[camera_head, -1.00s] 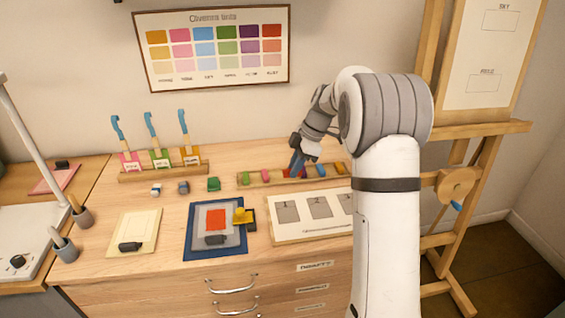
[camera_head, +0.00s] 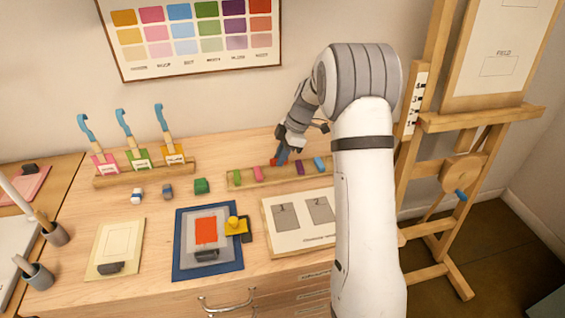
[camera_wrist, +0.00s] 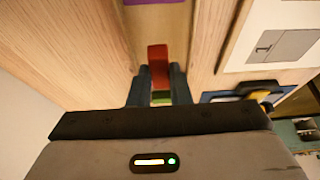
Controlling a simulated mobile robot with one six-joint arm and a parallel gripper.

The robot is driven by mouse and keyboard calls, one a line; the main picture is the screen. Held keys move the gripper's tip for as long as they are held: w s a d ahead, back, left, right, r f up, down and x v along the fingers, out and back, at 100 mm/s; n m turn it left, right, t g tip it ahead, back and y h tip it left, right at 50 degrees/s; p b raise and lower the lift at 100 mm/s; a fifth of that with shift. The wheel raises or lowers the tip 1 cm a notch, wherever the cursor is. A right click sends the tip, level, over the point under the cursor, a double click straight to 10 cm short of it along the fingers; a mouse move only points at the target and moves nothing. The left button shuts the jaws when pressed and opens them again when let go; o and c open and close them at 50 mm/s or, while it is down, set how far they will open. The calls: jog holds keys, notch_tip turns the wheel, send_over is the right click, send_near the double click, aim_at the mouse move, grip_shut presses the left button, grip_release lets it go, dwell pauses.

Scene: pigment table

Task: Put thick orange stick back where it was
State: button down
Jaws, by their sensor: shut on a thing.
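My gripper (camera_head: 281,160) is shut on the thick orange stick (camera_wrist: 158,65), which looks red-orange and stands between the two fingertips in the wrist view. In the head view a small red part of the stick (camera_head: 273,162) shows beside the blue-grey fingers. The gripper is over the wooden stick rack (camera_head: 281,175), between the pink stick (camera_head: 258,173) and the purple stick (camera_head: 300,168). I cannot tell whether the stick touches the rack. A green stick (camera_head: 237,178) and a blue stick (camera_head: 318,163) also sit in the rack.
A card with grey numbered squares (camera_head: 268,235) lies in front of the rack.

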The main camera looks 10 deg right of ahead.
jog(key=shift+s+f, duration=0.1)
jog(key=shift+f, duration=1.6)
jog(key=shift+f, duration=0.15)
jog(key=c, duration=1.3)
grip_release()
jog(key=shift+c, duration=0.2)
